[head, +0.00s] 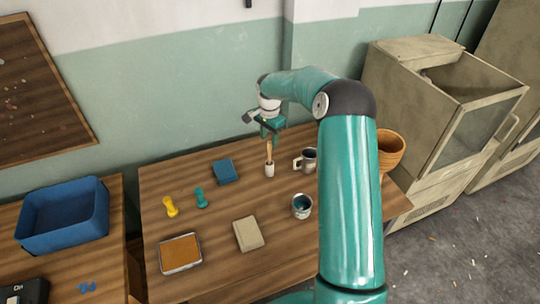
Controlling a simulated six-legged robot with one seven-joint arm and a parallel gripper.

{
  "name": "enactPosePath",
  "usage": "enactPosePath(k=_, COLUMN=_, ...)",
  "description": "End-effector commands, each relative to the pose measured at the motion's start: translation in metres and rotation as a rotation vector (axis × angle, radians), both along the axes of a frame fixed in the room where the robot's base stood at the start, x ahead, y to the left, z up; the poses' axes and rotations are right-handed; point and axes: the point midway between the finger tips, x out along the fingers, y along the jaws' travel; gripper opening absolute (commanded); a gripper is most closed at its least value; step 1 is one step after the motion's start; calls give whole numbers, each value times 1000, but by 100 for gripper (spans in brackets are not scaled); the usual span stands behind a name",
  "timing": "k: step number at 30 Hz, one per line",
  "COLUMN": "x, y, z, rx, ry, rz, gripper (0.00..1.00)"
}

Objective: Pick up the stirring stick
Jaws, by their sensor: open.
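A thin wooden stick (269,152), likely the stirring stick, stands upright with its lower end in or against a small whitish cup-like piece (269,170) on the wooden table. My gripper (270,137) is open and points down at the top of the stick. The fingers overlap the stick's upper end in this view. I cannot tell whether they touch it or stand around it.
A metal mug (307,160) stands close to the right. A can with teal contents (301,206), a blue block (225,171), a beige block (248,233), yellow (170,207) and teal (201,198) pieces and an orange-topped tray (180,254) share the table (215,270). An orange-brown vessel (391,150) is right.

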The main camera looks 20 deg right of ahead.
Motion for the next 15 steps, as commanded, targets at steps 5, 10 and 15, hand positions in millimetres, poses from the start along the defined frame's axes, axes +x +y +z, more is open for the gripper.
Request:
enactPosePath(k=5, x=1, y=-1, z=-25, rx=3, ry=4, rz=-2, gripper=41)
enactPosePath(k=10, x=2, y=-2, z=-47, rx=2, ry=4, rz=-3, gripper=41)
enactPosePath(k=15, x=2, y=-2, z=-51, rx=1, ry=0, rz=-3, gripper=41)
